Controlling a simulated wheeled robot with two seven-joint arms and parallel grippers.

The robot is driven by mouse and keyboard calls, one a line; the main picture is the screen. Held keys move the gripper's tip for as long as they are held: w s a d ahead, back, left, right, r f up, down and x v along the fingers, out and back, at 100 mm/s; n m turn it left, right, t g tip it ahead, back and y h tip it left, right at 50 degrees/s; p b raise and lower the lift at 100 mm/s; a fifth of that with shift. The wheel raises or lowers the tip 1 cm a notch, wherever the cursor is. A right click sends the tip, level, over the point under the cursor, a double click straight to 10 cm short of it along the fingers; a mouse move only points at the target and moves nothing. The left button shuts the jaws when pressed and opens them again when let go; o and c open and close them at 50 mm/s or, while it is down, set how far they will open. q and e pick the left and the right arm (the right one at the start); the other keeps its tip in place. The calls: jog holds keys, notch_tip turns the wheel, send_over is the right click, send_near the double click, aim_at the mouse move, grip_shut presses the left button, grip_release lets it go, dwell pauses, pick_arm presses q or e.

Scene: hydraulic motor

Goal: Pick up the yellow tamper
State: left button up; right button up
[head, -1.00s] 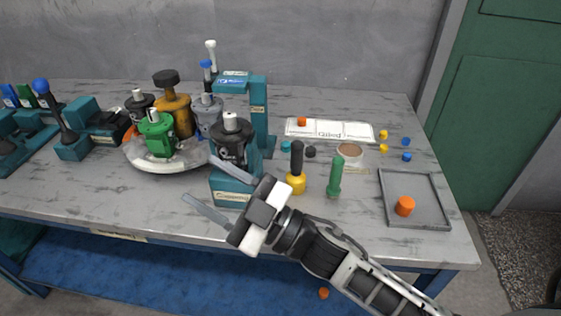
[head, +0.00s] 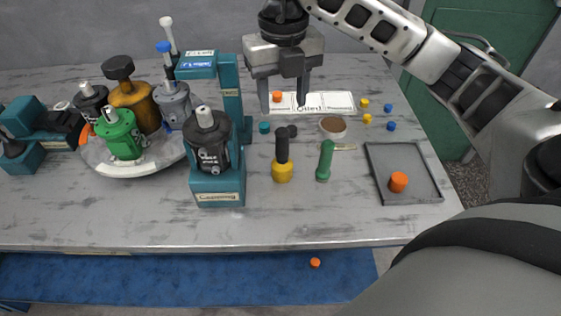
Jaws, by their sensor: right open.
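The yellow tamper (head: 283,172) stands upright on the table, with a yellow base and a black handle (head: 282,146). It is right of the teal press that holds a black motor, and left of a green tamper (head: 325,160). My right gripper (head: 283,108) is above the table, over and behind the yellow tamper, with its fingers pointing down. The fingers are apart and nothing is between them that I can tell is held. The tamper is fully visible and apart from the gripper. My left gripper is not in view.
The teal press (head: 218,187) stands close left of the tamper. A round white tray (head: 133,168) with motors is further left. A grey tray (head: 434,187) with an orange piece (head: 398,182) is at right. Small pieces and a white label card (head: 325,104) lie behind. The front table strip is clear.

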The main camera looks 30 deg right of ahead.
aim_at(282, 145)
notch_tip(282, 145, down, 6)
jog(key=shift+f, duration=0.25)
jog(key=shift+w+f+p, duration=0.1)
jog(key=shift+f+p, duration=0.45)
jog(key=shift+f, duration=2.45)
jog(key=shift+r, duration=0.1)
jog(key=c, duration=1.1)
